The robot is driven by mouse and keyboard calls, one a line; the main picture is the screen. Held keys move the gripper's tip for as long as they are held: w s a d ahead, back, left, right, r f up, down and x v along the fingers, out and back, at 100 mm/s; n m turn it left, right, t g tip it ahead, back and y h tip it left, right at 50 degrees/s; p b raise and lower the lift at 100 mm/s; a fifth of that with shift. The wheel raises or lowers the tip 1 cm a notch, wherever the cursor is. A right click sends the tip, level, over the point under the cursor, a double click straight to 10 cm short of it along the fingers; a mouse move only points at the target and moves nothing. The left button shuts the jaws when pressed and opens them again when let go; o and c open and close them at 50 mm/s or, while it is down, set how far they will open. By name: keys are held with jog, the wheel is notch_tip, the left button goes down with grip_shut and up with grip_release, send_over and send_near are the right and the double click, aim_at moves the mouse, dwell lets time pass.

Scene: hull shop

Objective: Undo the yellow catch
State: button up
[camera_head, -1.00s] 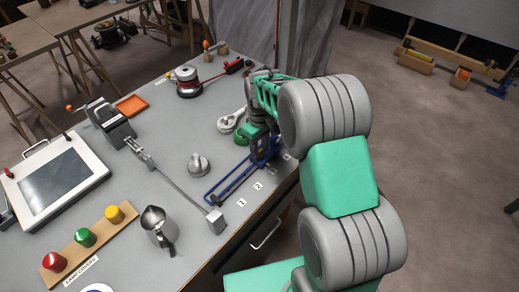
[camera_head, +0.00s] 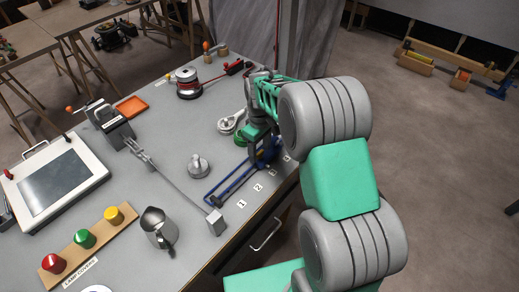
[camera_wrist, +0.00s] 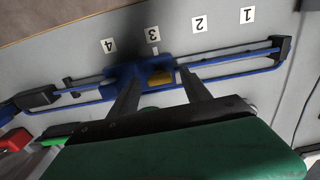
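A blue rail frame (camera_wrist: 235,68) lies on the grey bench beside number cards 1 to 4. It also shows in the head view (camera_head: 222,184). A blue sliding block (camera_wrist: 126,70) sits on it by card 3 (camera_wrist: 152,33). The yellow catch (camera_wrist: 162,78) shows on this block in the wrist view. My gripper (camera_wrist: 157,80) is open, its two fingers apart over the block, with the yellow catch between them in the picture. I cannot tell whether the fingers touch it. In the head view my arm hides most of the block.
A grey knob (camera_head: 198,165), a metal jug (camera_head: 158,226) and a lever rod ending in a grey block (camera_head: 215,222) stand left of the rail. A green-and-grey part (camera_wrist: 62,132) lies close by. The bench's right edge runs just past the number cards.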

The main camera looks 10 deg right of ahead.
aim_at(260, 152)
notch_tip(260, 152, up, 8)
jog(key=shift+f+b, duration=0.1)
jog(key=shift+b, duration=0.45)
